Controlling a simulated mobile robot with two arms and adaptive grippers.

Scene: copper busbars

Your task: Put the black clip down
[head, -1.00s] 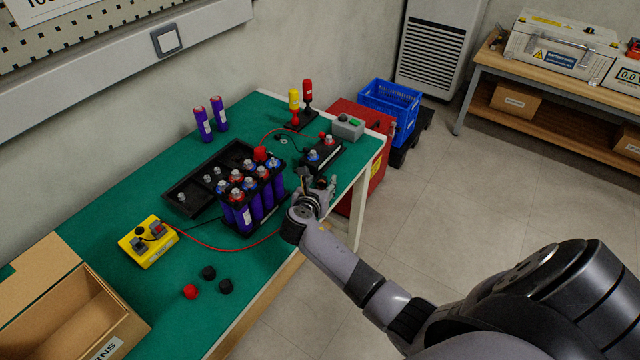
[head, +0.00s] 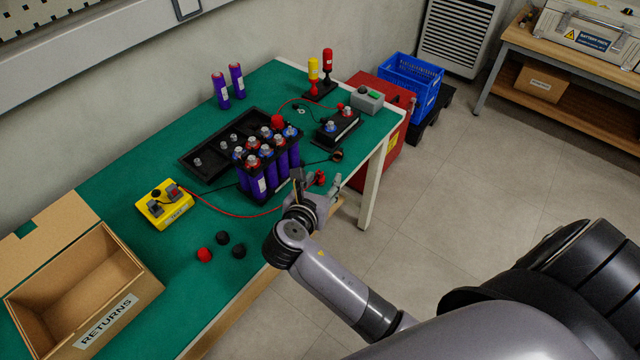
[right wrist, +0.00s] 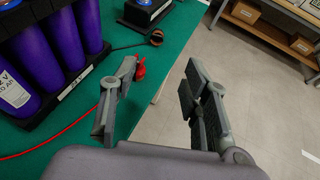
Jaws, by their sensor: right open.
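The black clip (head: 336,155) lies on the green table near its right edge, in front of the small black battery block. It also shows in the right wrist view (right wrist: 156,38), beyond the fingers and touching neither. A black lead runs to it from behind the battery pack. My right gripper (head: 317,184) is open and empty over the table's front edge, nearer the viewer than the clip. In the right wrist view its two fingers (right wrist: 158,78) stand wide apart. A red clip (right wrist: 140,70) shows close by the left fingertip; I cannot tell if they touch. My left gripper is not in view.
The purple-celled battery pack (head: 266,172) stands left of my right gripper. The small battery block (head: 338,125) stands behind the black clip.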

